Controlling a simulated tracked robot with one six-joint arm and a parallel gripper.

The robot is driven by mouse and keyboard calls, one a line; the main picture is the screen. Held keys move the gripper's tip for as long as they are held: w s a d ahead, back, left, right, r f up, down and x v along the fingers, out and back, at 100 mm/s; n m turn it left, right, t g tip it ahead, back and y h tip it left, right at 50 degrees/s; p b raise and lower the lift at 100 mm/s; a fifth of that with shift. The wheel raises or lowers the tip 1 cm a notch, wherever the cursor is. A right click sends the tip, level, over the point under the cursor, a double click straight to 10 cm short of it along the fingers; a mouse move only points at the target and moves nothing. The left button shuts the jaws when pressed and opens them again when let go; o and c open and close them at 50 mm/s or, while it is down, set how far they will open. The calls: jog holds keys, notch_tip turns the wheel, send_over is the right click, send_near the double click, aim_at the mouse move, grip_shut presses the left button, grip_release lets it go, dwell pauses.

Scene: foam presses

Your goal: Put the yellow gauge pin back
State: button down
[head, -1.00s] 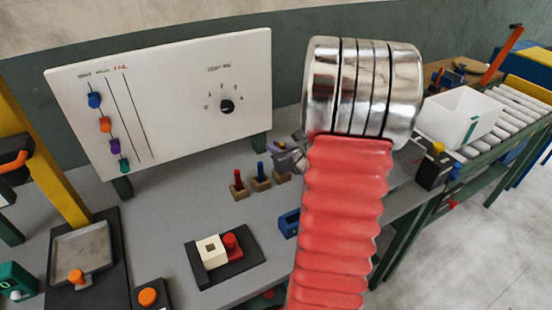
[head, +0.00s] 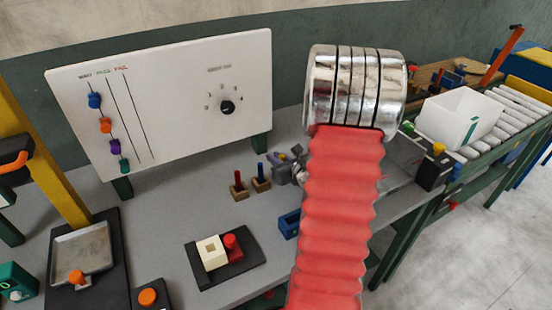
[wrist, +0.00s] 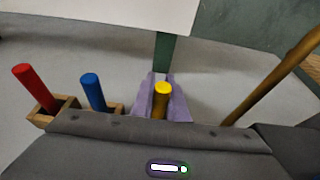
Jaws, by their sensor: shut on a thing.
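My gripper (wrist: 160,98) has purple fingers, shut on the yellow gauge pin (wrist: 162,90), whose top shows between them in the wrist view. In the head view my gripper (head: 284,164) is small and partly hidden by my red arm, just right of the blue pin (head: 261,170). The red pin (wrist: 21,75) and the blue pin (wrist: 92,82) stand in wooden blocks to the left of the yellow one. The lower end of the yellow pin is hidden, so I cannot tell whether it sits in a block.
A white board (head: 180,95) with sliders and a dial stands behind on the grey bench (head: 170,205). A black plate (head: 245,258) with a cream block and red knob lies in front. A white bin (head: 455,118) and rollers are at right.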

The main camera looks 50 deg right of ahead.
jog(key=c, duration=1.7)
grip_release()
jog(key=shift+f, duration=0.1)
jog(key=shift+c, duration=0.2)
jog(key=v, duration=1.2)
jog(key=shift+a, duration=0.1)
